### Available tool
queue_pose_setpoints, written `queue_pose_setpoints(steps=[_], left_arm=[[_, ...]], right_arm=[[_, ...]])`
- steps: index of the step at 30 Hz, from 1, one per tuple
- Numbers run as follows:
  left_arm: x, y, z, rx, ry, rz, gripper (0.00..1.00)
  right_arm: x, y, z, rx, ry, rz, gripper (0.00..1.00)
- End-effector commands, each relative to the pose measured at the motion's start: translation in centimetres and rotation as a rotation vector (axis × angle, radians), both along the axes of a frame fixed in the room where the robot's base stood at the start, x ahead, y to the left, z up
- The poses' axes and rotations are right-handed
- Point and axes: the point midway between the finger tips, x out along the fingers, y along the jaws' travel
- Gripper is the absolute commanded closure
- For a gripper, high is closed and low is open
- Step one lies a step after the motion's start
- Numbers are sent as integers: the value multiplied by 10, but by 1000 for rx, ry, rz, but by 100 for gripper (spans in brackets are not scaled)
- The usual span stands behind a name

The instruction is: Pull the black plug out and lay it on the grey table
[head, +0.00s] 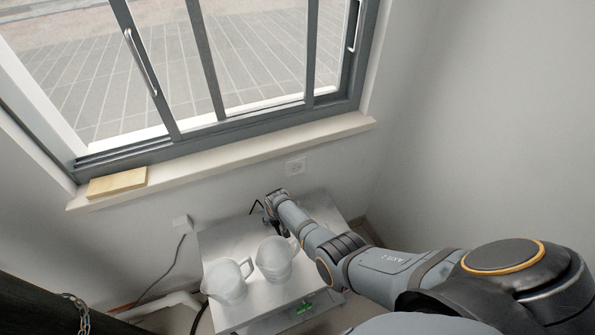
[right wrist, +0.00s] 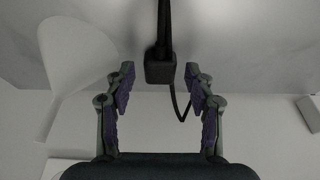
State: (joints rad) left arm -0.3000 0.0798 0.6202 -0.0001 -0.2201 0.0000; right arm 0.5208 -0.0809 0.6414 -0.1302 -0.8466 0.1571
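The black plug (right wrist: 160,70) shows in the right wrist view, with a thick black part above it and a thin black cable looping down at its right. My right gripper (right wrist: 160,78) is open, with one finger on each side of the plug and a visible gap to both. In the head view my right gripper (head: 275,226) is low over the far part of the grey table (head: 225,238). A bent black cable (head: 256,206) shows just left of it; the plug itself is mostly hidden there by my arm. My left gripper is out of view.
Two clear pitchers, one at left (head: 226,286) and one at right (head: 273,262), stand on the table close to my right forearm. Another wall fitting (head: 181,222) with a cord is at the left. The table's far left is bare.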

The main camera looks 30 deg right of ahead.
Motion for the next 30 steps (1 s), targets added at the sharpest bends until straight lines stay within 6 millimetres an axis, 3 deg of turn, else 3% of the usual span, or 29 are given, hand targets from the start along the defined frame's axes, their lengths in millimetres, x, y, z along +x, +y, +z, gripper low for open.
queue_pose_setpoints(steps=[14,19,30], left_arm=[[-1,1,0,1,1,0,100],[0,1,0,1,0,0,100],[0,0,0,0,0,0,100]], right_arm=[[-2,1,9,0,-1,1,41],[-11,1,30,0,-2,-1,41],[-32,2,98,1,-1,0,41]])
